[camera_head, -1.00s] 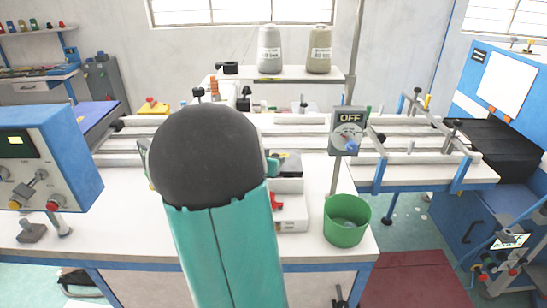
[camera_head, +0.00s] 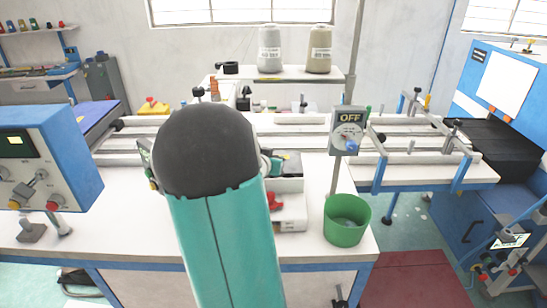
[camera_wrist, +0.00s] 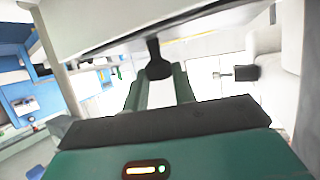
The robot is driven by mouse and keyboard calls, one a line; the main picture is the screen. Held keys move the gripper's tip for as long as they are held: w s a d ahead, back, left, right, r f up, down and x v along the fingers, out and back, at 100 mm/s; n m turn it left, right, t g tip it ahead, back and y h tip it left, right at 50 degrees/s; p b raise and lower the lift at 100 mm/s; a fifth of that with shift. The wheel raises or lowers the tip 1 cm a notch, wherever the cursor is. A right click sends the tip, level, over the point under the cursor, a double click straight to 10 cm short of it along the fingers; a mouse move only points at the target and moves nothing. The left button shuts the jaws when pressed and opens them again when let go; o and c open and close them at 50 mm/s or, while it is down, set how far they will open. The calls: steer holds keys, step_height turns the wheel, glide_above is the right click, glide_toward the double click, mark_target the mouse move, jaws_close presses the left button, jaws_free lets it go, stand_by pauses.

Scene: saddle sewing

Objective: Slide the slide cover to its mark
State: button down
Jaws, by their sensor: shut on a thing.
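In the wrist view my gripper (camera_wrist: 160,78) reaches away from the camera with two green fingers. Its fingertips are at a dark, rounded knob (camera_wrist: 158,62), and it is shut on that knob. The knob's short stem meets a pale panel (camera_wrist: 110,22) above it, which looks like the slide cover. The exact contact between fingers and knob is partly hidden. In the head view my dark arm joint and teal link hide the gripper, the knob and most of the cover. I cannot make out the cover's mark in either view.
A green bin (camera_head: 346,232) stands at the table's front right, beside a white block with a red part (camera_head: 288,212). A grey box reading OFF (camera_head: 348,133) stands on a pole behind it. A blue control box (camera_head: 50,155) is at the left. White rails (camera_head: 290,131) run behind my arm.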

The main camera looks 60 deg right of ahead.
steer(key=shift+s+a, duration=0.3)
steer(key=shift+a, duration=0.3)
steer(key=shift+s+a, duration=0.25)
steer(key=shift+a, duration=0.3)
steer(key=c, duration=1.1)
jaws_free()
steer(key=shift+s+a, duration=0.1)
steer(key=shift+c, duration=0.2)
steer(key=w+v, duration=0.1)
steer(key=v, duration=1.2)
steer(key=shift+s+a+r, duration=0.25)
steer(key=shift+s+a, duration=0.1)
steer(key=shift+s, duration=0.15)
